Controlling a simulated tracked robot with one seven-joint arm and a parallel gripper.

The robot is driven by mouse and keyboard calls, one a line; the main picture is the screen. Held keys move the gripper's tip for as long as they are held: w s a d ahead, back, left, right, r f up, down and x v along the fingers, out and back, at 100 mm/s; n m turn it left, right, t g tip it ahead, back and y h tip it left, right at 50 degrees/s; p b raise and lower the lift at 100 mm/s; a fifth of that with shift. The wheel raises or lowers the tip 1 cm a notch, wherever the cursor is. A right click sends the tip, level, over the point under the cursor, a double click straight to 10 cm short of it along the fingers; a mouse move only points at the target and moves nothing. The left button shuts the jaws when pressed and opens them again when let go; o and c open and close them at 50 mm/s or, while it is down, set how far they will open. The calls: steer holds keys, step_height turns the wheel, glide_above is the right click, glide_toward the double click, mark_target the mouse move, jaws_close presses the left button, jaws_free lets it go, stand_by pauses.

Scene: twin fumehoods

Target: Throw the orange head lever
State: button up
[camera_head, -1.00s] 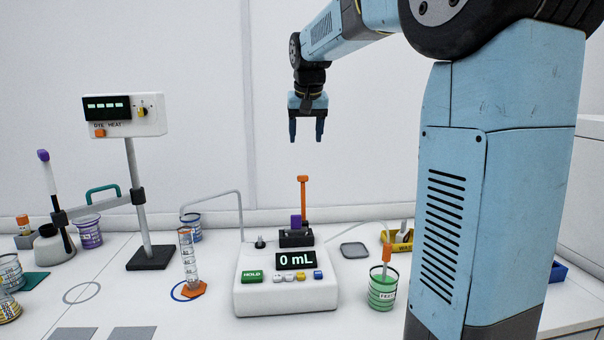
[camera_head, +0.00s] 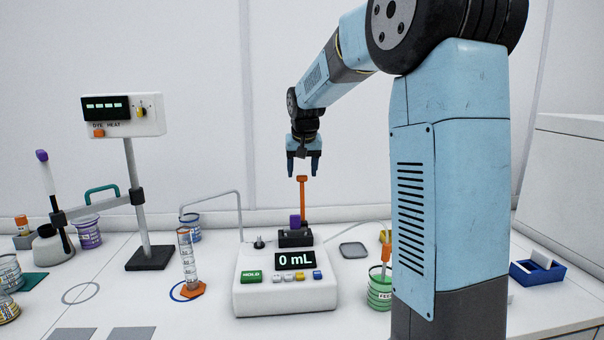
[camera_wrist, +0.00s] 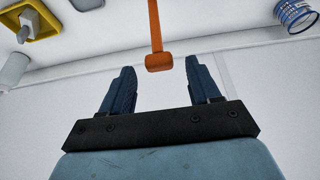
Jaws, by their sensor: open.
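The orange lever (camera_head: 302,200) stands upright at the back of a white pump unit (camera_head: 284,300), with a small block-shaped head at its top. My gripper (camera_head: 303,174) points down just above the lever's head in the head view, open and empty. In the wrist view the orange lever (camera_wrist: 155,40) comes in from the top edge, and its head lies just beyond and between the two dark fingertips (camera_wrist: 160,78). I cannot tell whether anything touches.
The unit's display reads 0 mL. A graduated cylinder (camera_head: 187,262) stands left of it, and a green beaker (camera_head: 380,288) stands right, partly behind my arm. A thin bent tube (camera_head: 238,205) rises at the unit's left. A heater display (camera_head: 123,115) stands on a pole further left.

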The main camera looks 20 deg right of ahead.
steer(key=shift+x, duration=0.75)
jaws_close()
